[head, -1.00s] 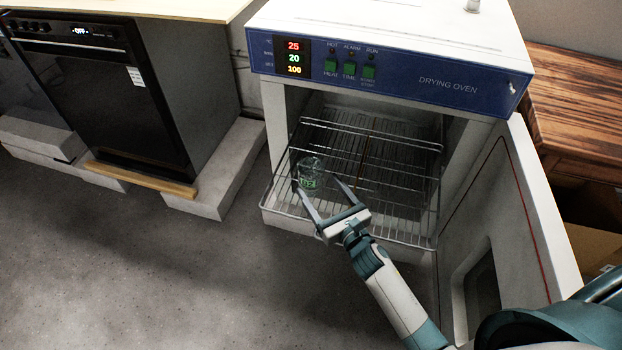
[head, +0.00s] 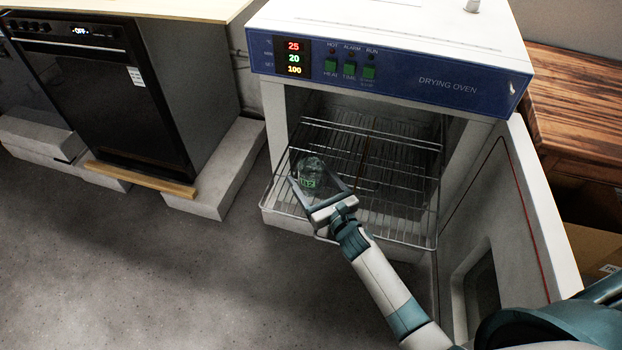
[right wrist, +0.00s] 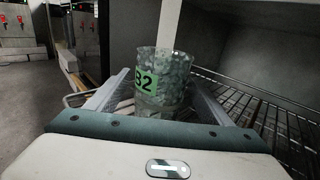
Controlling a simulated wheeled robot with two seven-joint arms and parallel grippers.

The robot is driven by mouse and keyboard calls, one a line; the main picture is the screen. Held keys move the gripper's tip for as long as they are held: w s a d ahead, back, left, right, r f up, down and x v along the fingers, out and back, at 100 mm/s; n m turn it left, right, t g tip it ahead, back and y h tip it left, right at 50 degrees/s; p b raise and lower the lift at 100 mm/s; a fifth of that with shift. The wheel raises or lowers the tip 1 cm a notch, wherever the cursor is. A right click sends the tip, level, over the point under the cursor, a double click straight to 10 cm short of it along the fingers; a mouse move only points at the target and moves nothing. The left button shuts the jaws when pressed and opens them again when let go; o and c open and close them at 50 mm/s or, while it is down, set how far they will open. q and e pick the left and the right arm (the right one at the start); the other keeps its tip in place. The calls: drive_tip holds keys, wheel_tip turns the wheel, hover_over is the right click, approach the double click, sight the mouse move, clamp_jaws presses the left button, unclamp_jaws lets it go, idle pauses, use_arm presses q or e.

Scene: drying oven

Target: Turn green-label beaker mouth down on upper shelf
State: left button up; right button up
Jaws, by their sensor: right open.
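The clear glass beaker (head: 311,168) with a green label stands on the front left part of the wire shelf (head: 400,190) in the open oven. In the right wrist view the beaker (right wrist: 172,65) looks upright, with its label reading about "B2" upright. My right gripper (head: 312,180) is open, with one finger on each side of the beaker. In the right wrist view the fingers flank the beaker's lower part; I cannot tell whether they touch it. The beaker's base is partly hidden by the gripper. My left gripper is not in view.
The drying oven (head: 440,85) has its door (head: 535,200) swung open at the right, close to my right arm. The shelf right of the beaker is bare. A black appliance (head: 100,95) stands at the left, and a wooden table (head: 575,110) at the right.

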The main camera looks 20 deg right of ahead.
sight(311, 164)
drive_tip(key=c, duration=1.2)
drive_tip(key=shift+o, duration=0.2)
